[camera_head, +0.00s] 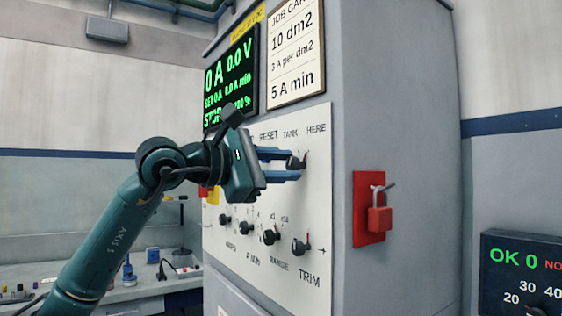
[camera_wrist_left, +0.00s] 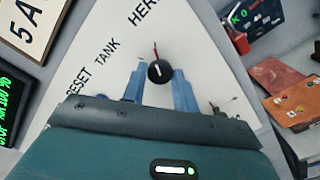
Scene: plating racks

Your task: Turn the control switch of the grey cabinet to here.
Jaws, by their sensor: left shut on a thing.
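The grey cabinet (camera_head: 390,105) stands in the middle of the head view, with a white control panel (camera_head: 318,215) on its front. The control switch (camera_head: 297,160) is a small black knob with a thin red pointer, below the printed words TANK and HERE. My left gripper (camera_head: 299,167) reaches in from the left, its blue fingers shut on the knob. In the left wrist view the knob (camera_wrist_left: 158,72) sits between the fingertips (camera_wrist_left: 159,80). Its red pointer (camera_wrist_left: 155,48) points roughly toward the word HERE (camera_wrist_left: 146,12). My right gripper is not in view.
Several other black knobs, such as the TRIM knob (camera_head: 301,246), lie lower on the panel. A green-lettered display (camera_head: 231,78) and a job card (camera_head: 296,50) are above. A red padlock (camera_head: 379,219) hangs on the cabinet's side. A cluttered bench (camera_head: 130,290) is at left.

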